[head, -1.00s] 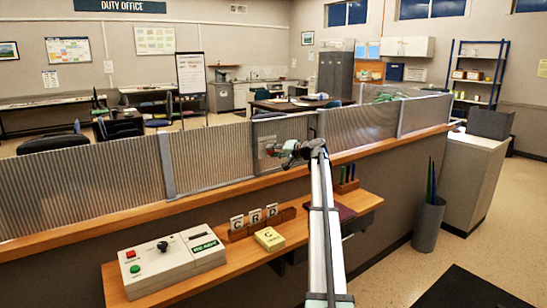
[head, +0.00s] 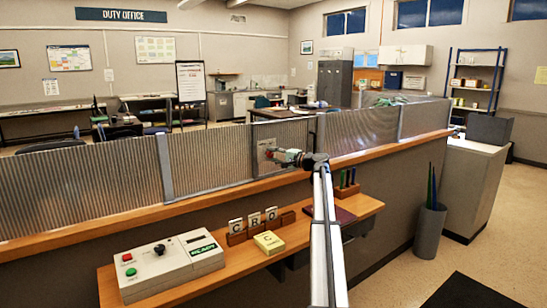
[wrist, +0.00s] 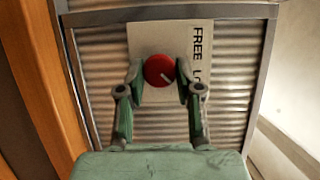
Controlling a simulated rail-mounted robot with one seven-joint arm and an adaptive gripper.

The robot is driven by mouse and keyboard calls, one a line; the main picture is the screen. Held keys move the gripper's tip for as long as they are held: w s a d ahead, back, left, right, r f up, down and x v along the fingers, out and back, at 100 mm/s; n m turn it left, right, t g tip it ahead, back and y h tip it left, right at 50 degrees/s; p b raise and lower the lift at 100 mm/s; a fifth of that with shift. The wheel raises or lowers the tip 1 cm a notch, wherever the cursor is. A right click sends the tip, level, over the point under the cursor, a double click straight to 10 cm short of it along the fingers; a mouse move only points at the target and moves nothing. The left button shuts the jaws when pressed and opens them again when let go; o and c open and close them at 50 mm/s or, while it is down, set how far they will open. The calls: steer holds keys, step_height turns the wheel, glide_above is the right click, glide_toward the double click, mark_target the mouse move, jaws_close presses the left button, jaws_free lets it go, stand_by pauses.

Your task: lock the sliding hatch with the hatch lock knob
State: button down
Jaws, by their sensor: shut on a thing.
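The plate is on the corrugated sliding hatch (wrist: 238,80), which has a grey metal frame. My gripper (wrist: 160,80) has one finger on each side of the knob and is shut on it. In the head view, my gripper (head: 276,155) reaches the corrugated screen above the counter, partly hiding the plate.
The wooden counter ledge (head: 110,226) runs below the screen. A lower shelf holds a control box (head: 165,268) with buttons, a yellow pad (head: 269,242), letter cards (head: 254,220) and a pen holder (head: 347,190). A grey bin (head: 428,228) stands on the floor to the right.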

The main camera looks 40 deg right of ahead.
steer(key=shift+w+r, duration=0.1)
steer(key=c, duration=0.8)
jaws_free()
steer(key=v, duration=1.2)
